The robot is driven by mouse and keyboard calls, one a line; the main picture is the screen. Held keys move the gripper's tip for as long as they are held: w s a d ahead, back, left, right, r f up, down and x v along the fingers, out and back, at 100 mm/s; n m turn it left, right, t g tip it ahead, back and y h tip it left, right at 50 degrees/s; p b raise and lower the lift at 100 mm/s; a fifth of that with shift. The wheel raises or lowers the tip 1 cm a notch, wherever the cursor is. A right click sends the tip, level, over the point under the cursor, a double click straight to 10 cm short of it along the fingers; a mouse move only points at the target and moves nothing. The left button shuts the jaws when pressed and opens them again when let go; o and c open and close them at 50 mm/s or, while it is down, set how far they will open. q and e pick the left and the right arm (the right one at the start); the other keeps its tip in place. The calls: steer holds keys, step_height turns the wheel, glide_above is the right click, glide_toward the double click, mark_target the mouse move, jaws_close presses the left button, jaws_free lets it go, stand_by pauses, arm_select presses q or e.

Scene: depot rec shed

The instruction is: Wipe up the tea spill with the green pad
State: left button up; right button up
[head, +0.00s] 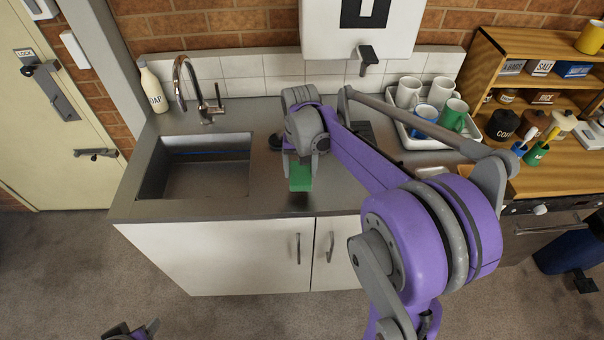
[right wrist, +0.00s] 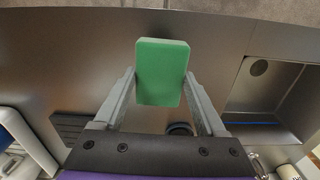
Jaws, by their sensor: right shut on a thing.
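The green pad (head: 300,178) is a small block over the steel counter (head: 235,206), to the right of the sink. My right gripper (head: 301,158) is shut on it from above. In the right wrist view the pad (right wrist: 161,72) sits between the two grey fingers of my right gripper (right wrist: 160,88). I cannot tell whether the pad touches the counter. I cannot make out the tea spill for sure; a dark patch below the pad may be shadow. A dark purple part of my left arm shows at the bottom left, and its jaws are not clear.
The sink basin (head: 207,172) with its tap (head: 187,85) is to the left, with a soap bottle (head: 153,88) behind. A white tray (head: 398,127) of mugs stands at the back right. A small dark round thing (head: 275,141) is just behind the pad. The counter's front strip is clear.

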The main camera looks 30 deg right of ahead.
steer(key=shift+r+p, duration=0.5)
steer(key=shift+r, duration=1)
arm_select(q)
steer(key=shift+w+r, duration=0.2)
steer(key=shift+r, duration=0.8)
